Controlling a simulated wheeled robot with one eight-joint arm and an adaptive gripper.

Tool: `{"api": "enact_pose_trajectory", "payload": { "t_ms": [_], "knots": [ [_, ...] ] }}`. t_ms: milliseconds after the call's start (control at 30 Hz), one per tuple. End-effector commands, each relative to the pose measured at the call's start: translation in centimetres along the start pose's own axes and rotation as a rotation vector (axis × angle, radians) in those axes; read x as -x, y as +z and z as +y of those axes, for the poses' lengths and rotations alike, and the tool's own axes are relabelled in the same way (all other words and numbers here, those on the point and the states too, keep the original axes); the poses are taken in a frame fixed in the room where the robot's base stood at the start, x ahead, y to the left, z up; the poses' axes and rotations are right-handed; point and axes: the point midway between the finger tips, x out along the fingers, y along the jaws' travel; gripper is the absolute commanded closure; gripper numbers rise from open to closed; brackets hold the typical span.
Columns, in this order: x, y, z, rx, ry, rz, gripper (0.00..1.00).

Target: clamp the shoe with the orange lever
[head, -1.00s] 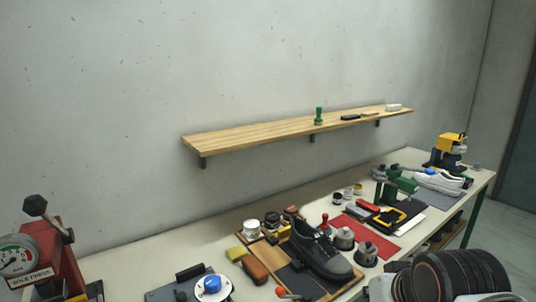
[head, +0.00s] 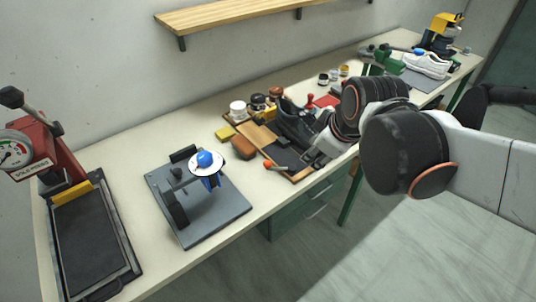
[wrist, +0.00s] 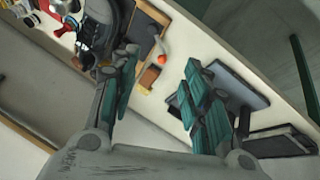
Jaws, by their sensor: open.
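The black shoe (head: 290,122) sits on the wooden board (head: 303,175) at the middle of the bench, partly hidden by my arm. It shows at the top of the wrist view (wrist: 107,18). The orange ball (head: 268,164) tops a short grey lever at the board's front left corner. In the wrist view the orange ball (wrist: 162,59) appears between my fingertips, beyond them; the exact gap is unclear. My gripper (wrist: 162,62) is open and empty. In the head view my gripper (head: 316,152) is beside the shoe's front, right of the lever.
A grey plate (head: 228,205) with a blue-knobbed fixture stands left of the board. A brown brush (head: 244,148) and yellow sponge (head: 224,133) lie between them. The red sole press (head: 60,150) is at far left. Bare bench lies behind the plate.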

Motion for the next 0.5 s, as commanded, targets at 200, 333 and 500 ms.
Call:
{"api": "enact_pose_trajectory", "payload": {
  "t_ms": [200,333,500],
  "knots": [
    [-4.4,-4.2,0.9,0.410,-0.062,0.008,0.57],
    [-7.4,-6.3,0.9,0.653,-0.099,0.023,0.57],
    [-10.9,-8.2,0.3,0.915,-0.135,0.048,0.57]
  ]
}}
